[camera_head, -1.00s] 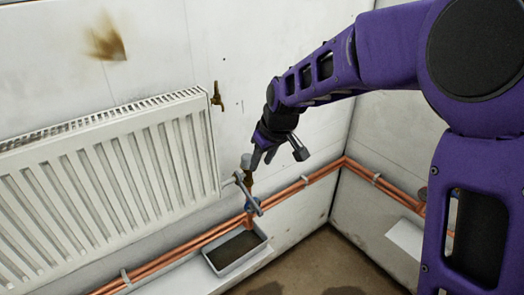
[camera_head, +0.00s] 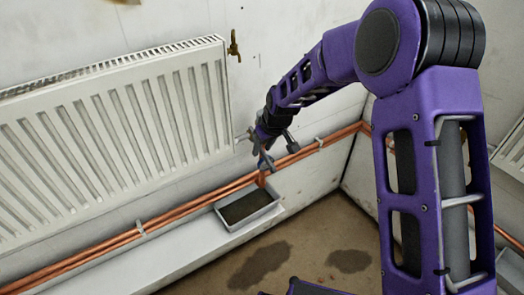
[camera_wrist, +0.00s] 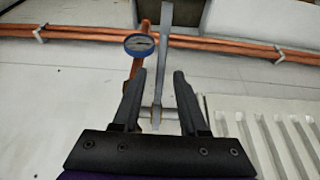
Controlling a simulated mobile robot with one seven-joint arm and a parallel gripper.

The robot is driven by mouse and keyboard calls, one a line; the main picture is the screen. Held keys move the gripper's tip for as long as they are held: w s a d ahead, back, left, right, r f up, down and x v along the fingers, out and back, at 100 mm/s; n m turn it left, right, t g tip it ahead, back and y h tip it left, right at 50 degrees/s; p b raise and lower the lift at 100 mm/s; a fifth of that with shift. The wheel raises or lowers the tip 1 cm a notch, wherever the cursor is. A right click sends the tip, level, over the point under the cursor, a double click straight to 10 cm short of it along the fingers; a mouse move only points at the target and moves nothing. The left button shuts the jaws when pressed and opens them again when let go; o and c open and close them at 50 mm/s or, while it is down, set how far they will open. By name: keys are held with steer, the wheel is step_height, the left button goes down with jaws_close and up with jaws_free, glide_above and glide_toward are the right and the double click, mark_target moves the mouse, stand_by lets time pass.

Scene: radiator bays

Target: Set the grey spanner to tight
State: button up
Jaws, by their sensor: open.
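The grey spanner (camera_wrist: 164,45) is a long flat bar in the wrist view, running from the top edge down between the two fingers of my gripper (camera_wrist: 160,74). Its lower end meets a short pale metal fitting just in front of the gripper's palm. My gripper is open, with a gap visible on both sides of the bar. In the head view my gripper (camera_head: 265,148) points down beside the radiator's lower right corner. There my fingers hide most of the spanner. A blue ring (camera_wrist: 140,45) sits on the copper pipe, left of the spanner in the wrist view.
The white radiator (camera_head: 120,135) stands close on the left. Copper pipes (camera_head: 200,205) run along the wall's foot. A grey tray (camera_head: 277,208) of dark contents lies below my gripper. Bare floor lies at the front right.

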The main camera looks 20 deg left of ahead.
steer(key=shift+w+a+f, duration=0.2)
steer(key=shift+f, duration=0.45)
jaws_close()
stand_by(1.0)
